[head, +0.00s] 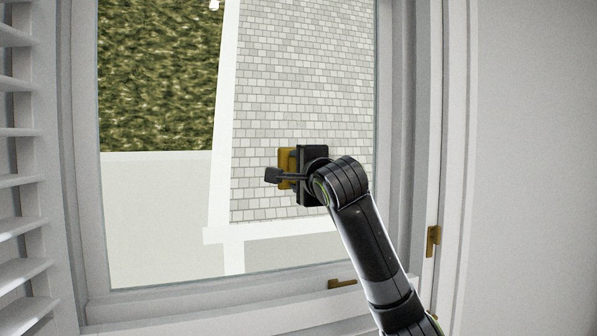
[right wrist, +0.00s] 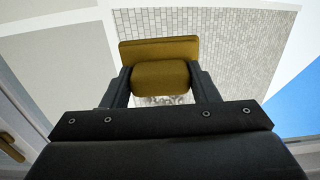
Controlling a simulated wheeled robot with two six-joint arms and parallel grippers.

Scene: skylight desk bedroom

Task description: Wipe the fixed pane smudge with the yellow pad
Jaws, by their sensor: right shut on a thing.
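The yellow pad (head: 286,165) is in my right gripper (head: 288,172), in front of the window pane (head: 180,190) in the head view. In the right wrist view the pad (right wrist: 158,50) sits between the two dark fingers (right wrist: 160,84), its wide face turned away toward the pane. The right gripper is shut on the pad's grip block. I cannot tell whether the pad touches the glass. In the head view no smudge shows. My left gripper is not in view.
A white window frame (head: 88,200) surrounds the pane. A brass handle (head: 342,284) is on the lower frame and a brass hinge or catch (head: 433,241) on the right. White shutter slats (head: 18,180) stand at the left. A bare wall (head: 535,170) is at the right.

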